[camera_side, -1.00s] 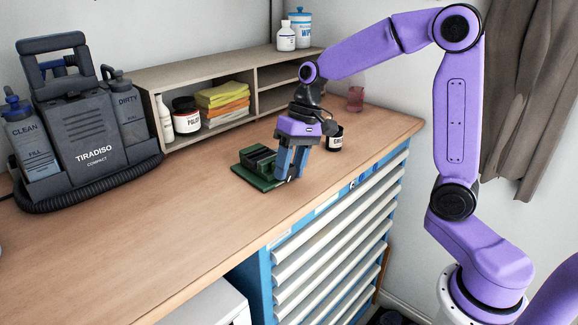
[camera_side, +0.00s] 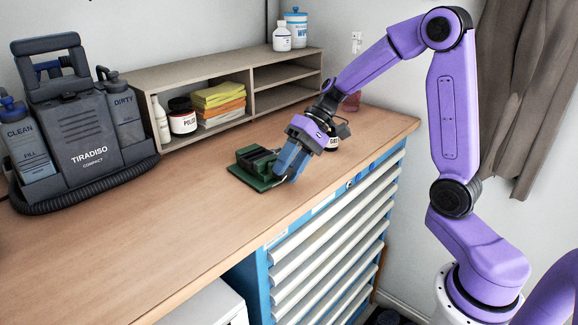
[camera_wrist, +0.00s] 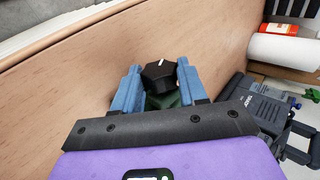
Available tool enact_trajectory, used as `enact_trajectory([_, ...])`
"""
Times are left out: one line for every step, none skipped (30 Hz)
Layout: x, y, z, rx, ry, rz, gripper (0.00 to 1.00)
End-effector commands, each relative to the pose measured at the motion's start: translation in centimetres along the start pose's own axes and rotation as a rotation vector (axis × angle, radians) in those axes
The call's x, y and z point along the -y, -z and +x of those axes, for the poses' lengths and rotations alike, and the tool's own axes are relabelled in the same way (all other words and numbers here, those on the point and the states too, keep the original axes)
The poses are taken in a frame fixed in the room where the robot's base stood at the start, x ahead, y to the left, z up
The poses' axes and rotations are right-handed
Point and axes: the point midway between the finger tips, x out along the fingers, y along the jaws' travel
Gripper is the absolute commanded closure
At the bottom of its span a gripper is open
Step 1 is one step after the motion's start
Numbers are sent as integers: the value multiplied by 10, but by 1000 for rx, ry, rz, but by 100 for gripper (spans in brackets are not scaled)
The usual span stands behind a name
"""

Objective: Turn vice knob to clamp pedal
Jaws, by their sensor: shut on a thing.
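A green vice (camera_side: 245,178) with dark jaws sits flat on the wooden workbench in the side view. Its black vice knob (camera_wrist: 158,72), with a white mark on top, shows in the wrist view. My gripper (camera_side: 284,178) is at the vice's right end, tilted, with its blue fingers reaching down to the left. In the wrist view my gripper's fingers (camera_wrist: 157,80) stand on both sides of the knob and are shut on it. Part of the green vice shows below the knob. I cannot make out the pedal apart from the vice's dark parts.
A dark carpet cleaner (camera_side: 85,130) stands at the left, with a wooden shelf (camera_side: 240,120) along the wall. The bench's front edge and blue drawer chest (camera_side: 330,230) are close by. Bench in front of the vice is clear.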

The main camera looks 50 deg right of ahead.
Motion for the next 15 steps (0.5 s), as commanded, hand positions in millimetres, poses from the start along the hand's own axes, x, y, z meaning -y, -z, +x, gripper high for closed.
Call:
enact_trajectory([0,0,-1,-1,2,0,88])
enact_trajectory([0,0,-1,-1,2,0,88])
enact_trajectory([0,0,-1,-1,2,0,88])
enact_trajectory([0,0,-1,-1,2,0,88])
enact_trajectory([0,0,-1,-1,2,0,88])
enact_trajectory([0,0,0,-1,2,0,88])
enact_trajectory([0,0,0,0,2,0,88])
enact_trajectory([0,0,0,0,2,0,88])
enact_trajectory([1,0,0,0,2,0,45])
enact_trajectory([1,0,0,0,1,0,35])
enact_trajectory([0,0,0,0,1,0,32])
enact_trajectory([0,0,0,0,1,0,32])
enact_trajectory([0,0,0,0,1,0,32])
enact_trajectory([0,0,0,0,1,0,32])
enact_trajectory([0,0,0,1,1,0,32])
